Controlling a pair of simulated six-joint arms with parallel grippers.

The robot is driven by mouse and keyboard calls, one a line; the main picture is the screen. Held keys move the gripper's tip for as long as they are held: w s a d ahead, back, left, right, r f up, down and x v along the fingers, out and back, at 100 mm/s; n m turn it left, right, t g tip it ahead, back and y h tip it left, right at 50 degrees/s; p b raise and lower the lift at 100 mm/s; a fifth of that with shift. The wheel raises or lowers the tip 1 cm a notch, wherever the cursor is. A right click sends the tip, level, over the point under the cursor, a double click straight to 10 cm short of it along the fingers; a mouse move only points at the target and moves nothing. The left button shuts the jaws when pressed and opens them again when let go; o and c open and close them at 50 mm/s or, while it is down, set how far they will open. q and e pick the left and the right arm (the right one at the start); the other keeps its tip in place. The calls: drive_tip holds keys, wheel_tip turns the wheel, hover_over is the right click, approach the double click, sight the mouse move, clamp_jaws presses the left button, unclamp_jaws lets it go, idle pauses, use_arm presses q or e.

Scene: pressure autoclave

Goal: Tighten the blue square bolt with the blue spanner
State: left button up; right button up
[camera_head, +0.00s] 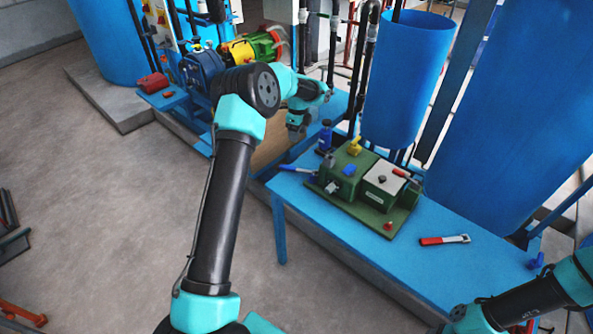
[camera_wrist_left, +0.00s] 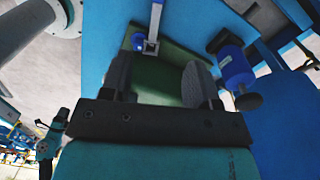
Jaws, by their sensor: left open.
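My left gripper (camera_head: 297,131) is open and empty, above the left end of the blue table. In the left wrist view its two fingers (camera_wrist_left: 160,78) stand apart, with green surface showing between them. The blue spanner (camera_head: 296,168) lies at the table's left end, below and apart from the gripper. The blue square bolt (camera_head: 348,169) sits on the green block (camera_head: 342,182). In the left wrist view a silver bar with a square end (camera_wrist_left: 151,46) lies beyond the fingers, by a small blue piece; I cannot tell what these are. My right gripper is out of view.
A blue cylinder (camera_head: 325,135) stands behind the spanner, and right of the fingers in the left wrist view (camera_wrist_left: 236,67). A yellow knob (camera_head: 354,147) and a grey-topped box (camera_head: 384,180) are near the bolt. A red-handled tool (camera_head: 444,240) lies on the clear right part of the table (camera_head: 415,268).

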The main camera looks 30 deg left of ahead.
use_arm(q)
drive_tip(key=shift+f, duration=0.1)
hover_over(296, 168)
drive_tip(key=f, duration=1.2)
drive_tip(key=shift+w, duration=0.3)
drive_tip(key=shift+f, duration=0.1)
drive_tip(key=shift+s+a+f, duration=0.1)
drive_tip(key=shift+s+f, duration=0.05)
drive_tip(key=shift+f, duration=1.1)
drive_tip(key=shift+s+f, duration=0.15)
drive_tip(key=shift+f, duration=1.1)
drive_tip(key=shift+c, duration=0.3)
clamp_jaws()
